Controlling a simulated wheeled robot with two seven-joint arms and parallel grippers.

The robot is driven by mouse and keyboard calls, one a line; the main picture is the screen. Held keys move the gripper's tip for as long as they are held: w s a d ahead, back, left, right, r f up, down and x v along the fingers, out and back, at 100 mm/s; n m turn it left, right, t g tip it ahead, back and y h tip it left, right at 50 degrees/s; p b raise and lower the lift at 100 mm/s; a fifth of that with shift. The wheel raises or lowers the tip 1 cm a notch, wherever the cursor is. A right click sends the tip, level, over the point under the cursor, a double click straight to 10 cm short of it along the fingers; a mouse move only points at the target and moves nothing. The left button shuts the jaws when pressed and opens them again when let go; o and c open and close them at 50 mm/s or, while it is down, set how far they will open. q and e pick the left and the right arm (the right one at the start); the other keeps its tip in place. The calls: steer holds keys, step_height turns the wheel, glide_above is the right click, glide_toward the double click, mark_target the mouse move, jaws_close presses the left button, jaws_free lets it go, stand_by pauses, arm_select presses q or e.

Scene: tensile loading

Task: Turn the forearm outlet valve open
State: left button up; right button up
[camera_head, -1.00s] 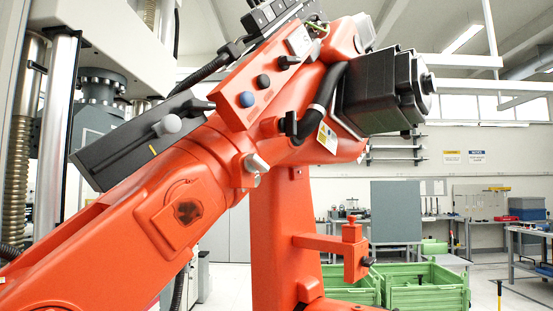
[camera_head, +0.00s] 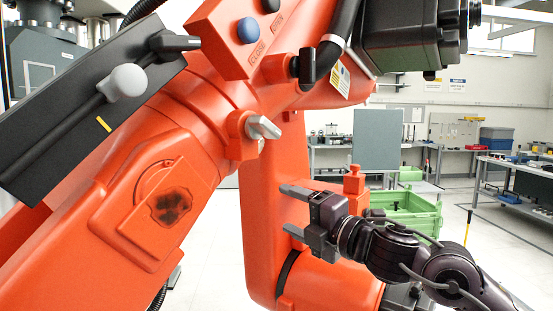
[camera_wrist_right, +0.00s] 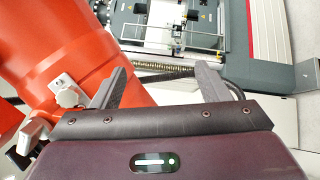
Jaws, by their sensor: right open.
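The orange arm's forearm (camera_head: 170,190) fills the left of the head view. A silver valve-like knob (camera_head: 265,128) sits in an orange boss on its side. A silver knob (camera_wrist_right: 66,92) also shows at left in the wrist view, outside the left finger; I cannot tell if it is the same part. A black panel (camera_head: 60,130) on the forearm carries a lever with a pale ball end (camera_head: 128,81). My right gripper (camera_head: 294,211) is open and empty, below and right of the silver knob, apart from it. In the wrist view its fingers (camera_wrist_right: 162,72) are spread. My left gripper is out of view.
A blue and a black button sit on an orange box (camera_head: 225,35) above the knob. The orange column (camera_head: 262,220) stands behind my right gripper. A black motor housing (camera_head: 410,30) hangs upper right. A green crate (camera_head: 410,212) and workbenches (camera_head: 525,170) stand farther back.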

mark_target(272, 128)
steer(key=s+d+r+n+g+y+p, duration=0.1)
steer(key=s+d+r+n+g+p, duration=0.1)
steer(key=s+r+n, duration=1.1)
steer(key=shift+m, duration=0.8)
steer(key=w+a+r+p, duration=0.2)
steer(key=a, duration=0.1)
steer(key=w+a+r+p, duration=0.1)
steer(key=a, duration=0.1)
steer(key=shift+r, duration=0.3)
steer(key=shift+w+a+f, duration=0.15)
steer(key=shift+w+a, duration=0.15)
steer(key=shift+a, duration=0.2)
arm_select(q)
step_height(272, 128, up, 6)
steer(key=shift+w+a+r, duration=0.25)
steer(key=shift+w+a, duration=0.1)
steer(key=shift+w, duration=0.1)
